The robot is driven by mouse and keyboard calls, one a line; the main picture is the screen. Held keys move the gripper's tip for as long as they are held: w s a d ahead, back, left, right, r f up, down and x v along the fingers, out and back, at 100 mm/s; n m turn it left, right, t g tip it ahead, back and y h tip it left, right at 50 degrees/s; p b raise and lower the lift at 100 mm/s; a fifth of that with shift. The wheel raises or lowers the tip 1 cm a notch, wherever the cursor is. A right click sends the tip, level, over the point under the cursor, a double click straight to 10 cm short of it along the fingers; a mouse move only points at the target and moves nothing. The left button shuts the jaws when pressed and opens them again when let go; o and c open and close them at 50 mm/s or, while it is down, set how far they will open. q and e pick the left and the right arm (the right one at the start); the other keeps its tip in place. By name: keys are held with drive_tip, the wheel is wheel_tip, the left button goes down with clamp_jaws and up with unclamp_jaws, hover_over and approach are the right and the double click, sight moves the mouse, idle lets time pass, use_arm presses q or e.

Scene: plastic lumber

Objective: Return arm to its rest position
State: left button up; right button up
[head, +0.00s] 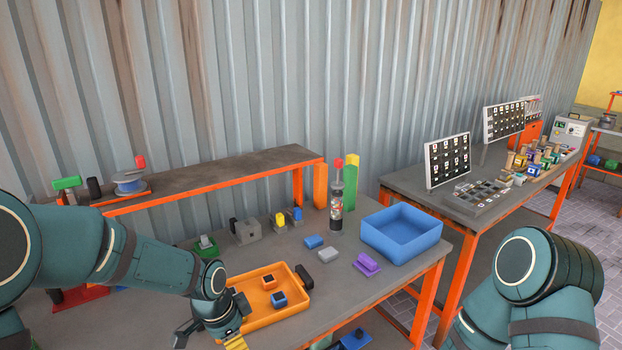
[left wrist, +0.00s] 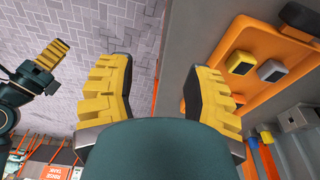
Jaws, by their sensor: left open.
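My left gripper (head: 212,338) is over the front edge of the workbench, just left of the orange tray (head: 246,318). In the left wrist view its two yellow-padded fingers (left wrist: 160,85) are spread wide, with nothing between them but the paved floor and the bench edge behind. My right arm (head: 535,290) stands at the lower right of the head view, its gripper outside that view. A yellow-padded gripper (left wrist: 48,65), seemingly my right one, shows at the left of the wrist view; its opening is unclear.
A raised shelf (head: 220,173) runs behind.

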use_arm(q)
drive_tip(key=s+d+f+n+h, duration=0.1)
drive_tip(key=s+d+f+n, duration=0.1)
drive_tip(key=s+f+n, duration=0.4)
drive_tip(key=s+d+f+n+h, duration=0.1)
drive_tip(key=s+d+f+n, duration=0.2)
drive_tip(key=f, duration=1)
drive_tip(key=s+n, duration=0.3)
drive_tip(key=n, duration=0.1)
drive_tip(key=shift+s+d+t, duration=0.15)
drive_tip(key=shift+s+t, duration=0.2)
drive_tip(key=shift+t, duration=0.05)
